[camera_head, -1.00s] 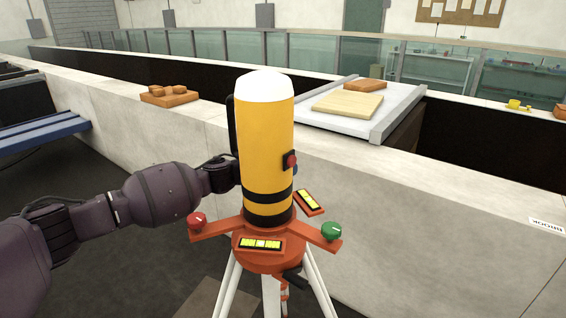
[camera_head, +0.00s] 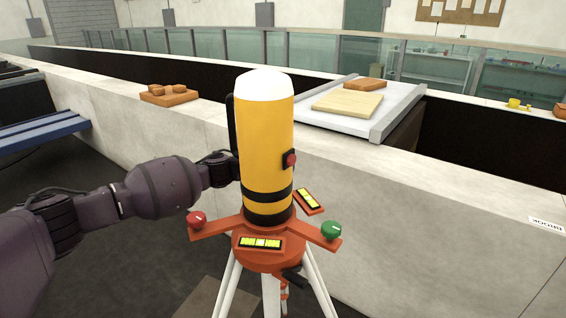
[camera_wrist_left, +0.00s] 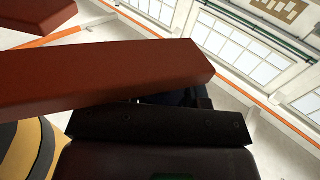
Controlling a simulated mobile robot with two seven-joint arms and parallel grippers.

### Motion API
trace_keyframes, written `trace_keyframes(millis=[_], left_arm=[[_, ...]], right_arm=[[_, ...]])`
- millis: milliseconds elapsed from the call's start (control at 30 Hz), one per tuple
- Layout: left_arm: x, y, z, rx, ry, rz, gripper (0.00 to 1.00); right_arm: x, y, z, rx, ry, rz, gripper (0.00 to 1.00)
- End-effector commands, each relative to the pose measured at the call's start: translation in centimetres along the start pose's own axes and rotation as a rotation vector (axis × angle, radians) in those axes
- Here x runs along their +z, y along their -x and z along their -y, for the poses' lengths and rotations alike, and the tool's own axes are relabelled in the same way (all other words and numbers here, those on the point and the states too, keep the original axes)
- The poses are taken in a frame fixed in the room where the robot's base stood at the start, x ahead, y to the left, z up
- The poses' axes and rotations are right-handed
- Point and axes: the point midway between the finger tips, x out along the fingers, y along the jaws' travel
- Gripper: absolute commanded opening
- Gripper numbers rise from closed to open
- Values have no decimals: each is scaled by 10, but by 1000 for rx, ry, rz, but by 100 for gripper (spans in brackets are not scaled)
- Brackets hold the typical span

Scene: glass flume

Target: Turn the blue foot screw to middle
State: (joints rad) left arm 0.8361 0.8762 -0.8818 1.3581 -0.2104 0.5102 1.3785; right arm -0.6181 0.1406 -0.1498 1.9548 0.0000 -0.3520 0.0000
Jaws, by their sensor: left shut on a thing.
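The yellow cylinder (camera_head: 265,135) with a white top stands upright on the orange three-armed base (camera_head: 262,258). The red foot screw (camera_head: 196,219) is on the base's left arm and the green one (camera_head: 331,230) on its right arm. The blue foot screw is hidden behind the cylinder in the head view. My left arm reaches behind the cylinder, hiding its gripper there. In the left wrist view my left gripper (camera_wrist_left: 185,98) is shut at an orange-red base arm (camera_wrist_left: 100,75), with a dark blue bit between the fingers. My right gripper is out of view.
Two yellow-lit level displays, front (camera_head: 261,243) and right (camera_head: 309,201), sit on the base. White tripod legs (camera_head: 230,285) stand below. The pale flume wall (camera_head: 420,200) runs close behind and to the right. A blue bench (camera_head: 40,130) is at the left.

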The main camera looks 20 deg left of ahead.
Motion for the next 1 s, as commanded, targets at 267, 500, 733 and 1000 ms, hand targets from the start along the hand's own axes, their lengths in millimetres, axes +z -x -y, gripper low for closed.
trace_keyframes(millis=[267,500,733,1000], left_arm=[[0,0,-3,230,-2,0,13],[4,1,-6,441,-2,1,13],[7,2,-9,624,0,0,13],[12,4,-11,823,5,2,13]], right_arm=[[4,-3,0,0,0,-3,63],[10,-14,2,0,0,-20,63],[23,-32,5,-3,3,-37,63],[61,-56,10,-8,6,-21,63]])
